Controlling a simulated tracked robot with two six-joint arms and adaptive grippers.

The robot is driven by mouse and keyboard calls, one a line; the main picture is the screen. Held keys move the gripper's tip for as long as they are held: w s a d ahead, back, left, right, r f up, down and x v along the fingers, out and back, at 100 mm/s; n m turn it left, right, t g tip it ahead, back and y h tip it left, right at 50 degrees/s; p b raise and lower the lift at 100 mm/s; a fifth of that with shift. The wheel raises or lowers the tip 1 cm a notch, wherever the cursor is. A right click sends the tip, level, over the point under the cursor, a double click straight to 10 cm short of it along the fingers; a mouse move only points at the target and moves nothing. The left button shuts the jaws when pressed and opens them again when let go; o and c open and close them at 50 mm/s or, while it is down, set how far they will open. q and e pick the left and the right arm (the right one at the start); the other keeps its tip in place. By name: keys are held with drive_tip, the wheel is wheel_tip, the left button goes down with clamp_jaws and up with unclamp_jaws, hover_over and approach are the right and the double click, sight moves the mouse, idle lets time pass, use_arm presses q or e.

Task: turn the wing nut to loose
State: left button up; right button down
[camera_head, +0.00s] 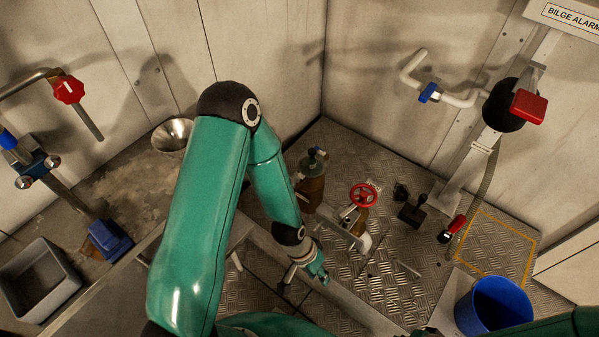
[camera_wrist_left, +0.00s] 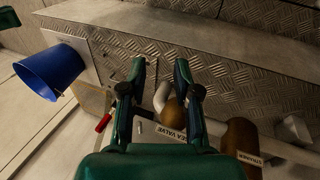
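The brown strainer (camera_head: 313,190) stands on the floor plate right of my left forearm in the head view, with a dark fitting (camera_head: 314,158) on top. I cannot make out a wing nut clearly there. In the left wrist view the strainer (camera_wrist_left: 240,137) carries a STRAINER label at lower right; its top is not clear. My left gripper (camera_head: 304,276) hangs nearer than the strainer, over the step edge, apart from it. In the left wrist view its two fingers (camera_wrist_left: 160,64) are spread with nothing between them. My right gripper is not in view.
A red handwheel valve (camera_head: 363,195) with a white pipe stands right of the strainer. A SEA VALVE label (camera_wrist_left: 171,132) shows in the wrist view. A metal funnel (camera_head: 172,134) is left.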

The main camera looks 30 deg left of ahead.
use_arm(q)
drive_tip(key=w+a+r+m+y+p, duration=0.1)
drive_tip(key=w+a+r+m+p, duration=0.2)
drive_tip(key=w+r, duration=0.35)
drive_tip(key=w+a+r+m+p, duration=0.2)
drive_tip(key=w+a+r+m, duration=0.1)
drive_tip(key=w+r+m, duration=0.3)
drive_tip(key=m+y+p, duration=0.3)
drive_tip(key=m, duration=0.2)
approach(299, 178)
drive_tip(key=shift+g, duration=0.3)
drive_tip(key=f, duration=0.9)
drive_tip(key=shift+w+f+p, duration=0.1)
drive_tip(key=shift+w+p, duration=0.2)
clamp_jaws()
